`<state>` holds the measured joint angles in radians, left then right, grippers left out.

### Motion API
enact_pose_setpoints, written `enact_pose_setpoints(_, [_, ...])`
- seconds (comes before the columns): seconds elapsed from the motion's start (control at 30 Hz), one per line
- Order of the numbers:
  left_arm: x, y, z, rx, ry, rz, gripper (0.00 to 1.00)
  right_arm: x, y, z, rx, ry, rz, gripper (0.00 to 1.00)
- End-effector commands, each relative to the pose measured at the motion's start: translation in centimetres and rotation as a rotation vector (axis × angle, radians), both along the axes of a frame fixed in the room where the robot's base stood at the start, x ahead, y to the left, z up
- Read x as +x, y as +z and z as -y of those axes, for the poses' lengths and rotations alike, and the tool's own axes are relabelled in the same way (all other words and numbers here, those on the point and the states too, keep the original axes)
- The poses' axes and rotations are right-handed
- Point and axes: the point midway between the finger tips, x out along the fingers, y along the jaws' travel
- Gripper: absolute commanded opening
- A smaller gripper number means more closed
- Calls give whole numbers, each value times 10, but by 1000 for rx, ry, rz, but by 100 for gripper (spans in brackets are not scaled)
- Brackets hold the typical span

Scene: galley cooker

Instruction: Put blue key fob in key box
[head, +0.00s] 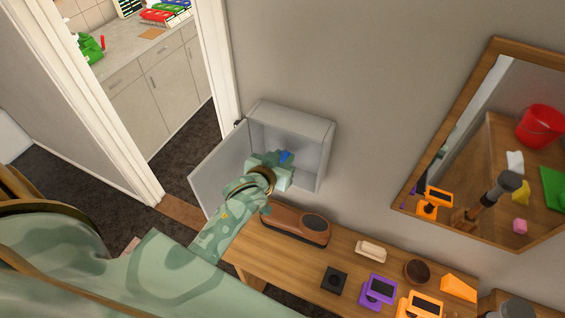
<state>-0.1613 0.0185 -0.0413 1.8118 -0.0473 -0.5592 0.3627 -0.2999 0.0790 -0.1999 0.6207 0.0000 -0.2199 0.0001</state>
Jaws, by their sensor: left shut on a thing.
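The key box (316,131) is a grey wall-mounted box with its door (213,171) swung open to the left. The blue key fob (285,156) shows as a small blue piece inside the box opening. My left gripper (281,162) reaches into the box and is shut on the fob. The gripper hides part of the fob and the lower left of the box interior. I cannot tell whether the fob touches the back of the box. My right gripper is not in view.
Below the box a wooden shelf table (318,262) holds a brown case (295,225), a cream block (371,251), a brown bowl (417,271), and purple (378,291) and orange devices. A framed mirror (497,150) hangs at right. A doorway opens at left.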

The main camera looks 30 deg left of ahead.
Motion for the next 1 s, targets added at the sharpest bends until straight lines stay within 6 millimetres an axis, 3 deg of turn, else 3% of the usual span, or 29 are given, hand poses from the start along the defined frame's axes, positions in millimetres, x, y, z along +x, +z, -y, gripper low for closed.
enact_pose_setpoints(0.1, [0,-21,0,0,0,-3,5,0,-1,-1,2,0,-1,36])
enact_pose_setpoints(0.57, [3,-30,0,0,0,0,5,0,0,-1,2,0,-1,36])
enact_pose_setpoints(0.6, [3,-29,0,0,0,0,38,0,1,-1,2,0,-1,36])
enact_pose_setpoints(0.63, [3,-29,0,0,0,0,46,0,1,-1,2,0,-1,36])
enact_pose_setpoints(1.0, [1,-25,0,0,-1,0,48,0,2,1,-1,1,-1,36])
